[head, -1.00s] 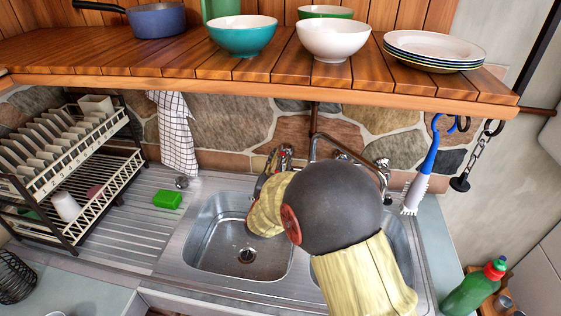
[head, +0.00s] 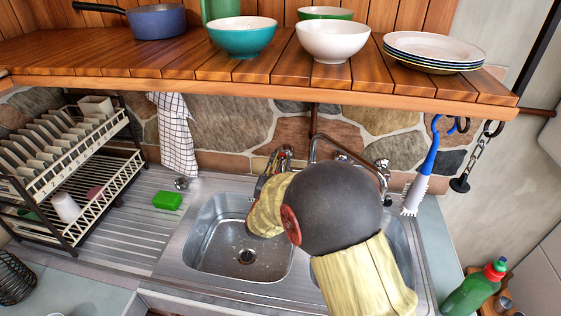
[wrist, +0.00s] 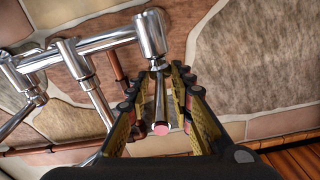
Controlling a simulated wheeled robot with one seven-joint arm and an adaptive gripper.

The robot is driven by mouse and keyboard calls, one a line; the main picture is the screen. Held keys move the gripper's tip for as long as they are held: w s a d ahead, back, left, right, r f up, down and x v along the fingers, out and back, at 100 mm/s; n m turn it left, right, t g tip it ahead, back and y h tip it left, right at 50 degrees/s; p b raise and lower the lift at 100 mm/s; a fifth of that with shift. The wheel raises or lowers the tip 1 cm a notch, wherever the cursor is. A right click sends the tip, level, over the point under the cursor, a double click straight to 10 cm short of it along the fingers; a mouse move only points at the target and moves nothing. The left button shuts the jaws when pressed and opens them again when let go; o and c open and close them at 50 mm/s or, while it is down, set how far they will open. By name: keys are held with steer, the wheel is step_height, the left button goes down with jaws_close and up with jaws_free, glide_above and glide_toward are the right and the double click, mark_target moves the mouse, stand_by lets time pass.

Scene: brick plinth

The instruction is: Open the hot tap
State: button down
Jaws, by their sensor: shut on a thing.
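The hot tap's lever (wrist: 160,100) is a chrome handle with a pinkish-red end, in the middle of the wrist view. It joins a chrome tap body (wrist: 151,35) on the wall pipework. My gripper (wrist: 159,82) has a finger on each side of the lever and is shut on it. In the head view my gripper (head: 263,184) is at the left end of the tap fitting above the sink, largely hidden by my own arm. The chrome spout pipe (head: 314,148) rises beside it. The lever itself is hard to make out there.
A steel double sink (head: 205,232) lies below, its right basin mostly hidden by my arm. A wooden shelf (head: 150,70) with bowls and plates overhangs the tap. A dish rack (head: 75,180) stands left; a brush (head: 420,175) hangs right.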

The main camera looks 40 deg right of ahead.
steer(key=shift+w+r, duration=0.1)
stand_by(0.3)
steer(key=shift+w+a+m+g+h+p, duration=0.25)
steer(key=shift+m+g+h, duration=0.4)
steer(key=shift+m+g, duration=0.7)
steer(key=shift+w+a+m+g+h+p, duration=0.1)
steer(key=shift+w+m+g+h+p, duration=0.5)
steer(key=shift+g, duration=1.2)
steer(key=shift+s+a+m+g+h+p, duration=0.1)
steer(key=shift+m+g+h+p, duration=0.1)
steer(key=shift+m+g+h, duration=0.9)
steer(key=shift+m+g+y, duration=0.25)
steer(key=shift+m+g, duration=0.2)
steer(key=shift+g, duration=0.2)
steer(key=c, duration=1.9)
jaws_free()
steer(key=shift+w, duration=0.1)
steer(key=shift+a, duration=0.1)
steer(key=s+a, duration=0.1)
steer(key=a, duration=1)
steer(key=shift+s+a, duration=0.15)
steer(key=shift+a, duration=0.2)
